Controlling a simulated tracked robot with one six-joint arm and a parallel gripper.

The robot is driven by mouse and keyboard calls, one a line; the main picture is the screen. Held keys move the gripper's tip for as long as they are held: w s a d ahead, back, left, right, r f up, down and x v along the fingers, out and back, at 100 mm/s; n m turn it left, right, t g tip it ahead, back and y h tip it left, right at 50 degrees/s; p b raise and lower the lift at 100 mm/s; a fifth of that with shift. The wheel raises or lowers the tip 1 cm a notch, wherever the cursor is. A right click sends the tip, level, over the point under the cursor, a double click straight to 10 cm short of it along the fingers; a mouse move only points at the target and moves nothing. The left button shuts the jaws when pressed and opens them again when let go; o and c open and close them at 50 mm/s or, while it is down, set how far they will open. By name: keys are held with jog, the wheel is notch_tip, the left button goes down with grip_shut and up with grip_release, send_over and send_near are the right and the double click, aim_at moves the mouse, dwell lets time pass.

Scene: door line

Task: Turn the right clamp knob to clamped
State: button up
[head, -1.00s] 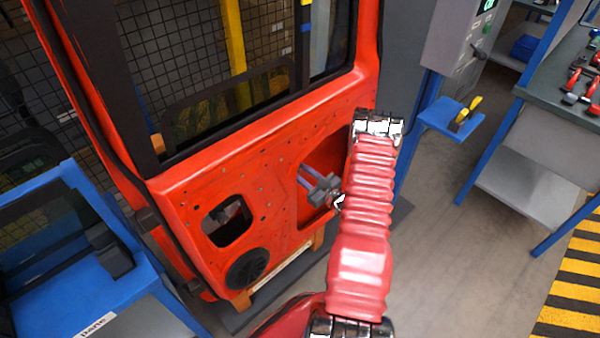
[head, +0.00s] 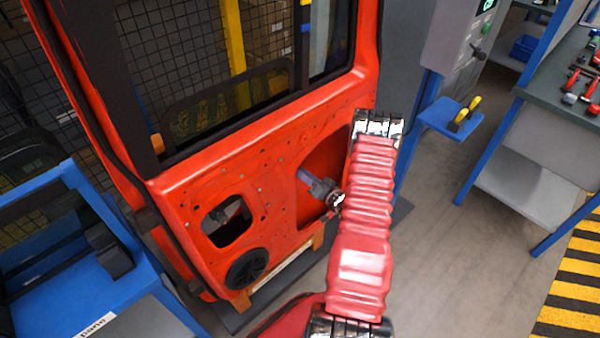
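The red door (head: 270,150) stands in front of me, with a large opening in its lower right panel. My gripper (head: 302,174) is a small grey tool at the end of my red arm, and its fingers point left into that opening. They are seen almost edge-on, one overlapping the other, so the gap between them does not show. I cannot make out the right clamp knob. Whatever is at the fingertips is too small or hidden to tell, and my arm covers the right edge of the opening.
A black round speaker (head: 247,268) and a smaller cutout are lower left on the door. A blue stand (head: 75,280) is at left. At right are a grey control box (head: 455,35), a blue shelf with a yellow-handled tool (head: 464,112), and a workbench (head: 560,95) with tools.

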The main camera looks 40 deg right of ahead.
jog(key=m, duration=0.6)
jog(key=shift+d+f, duration=0.1)
jog(key=shift+d, duration=0.1)
jog(key=shift+m, duration=0.4)
jog(key=o, duration=1.1)
jog(key=shift+c, duration=0.2)
jog(key=s, duration=1.3)
jog(key=shift+s+d, duration=0.15)
jog(key=shift+s, duration=0.25)
jog(key=shift+f, duration=0.1)
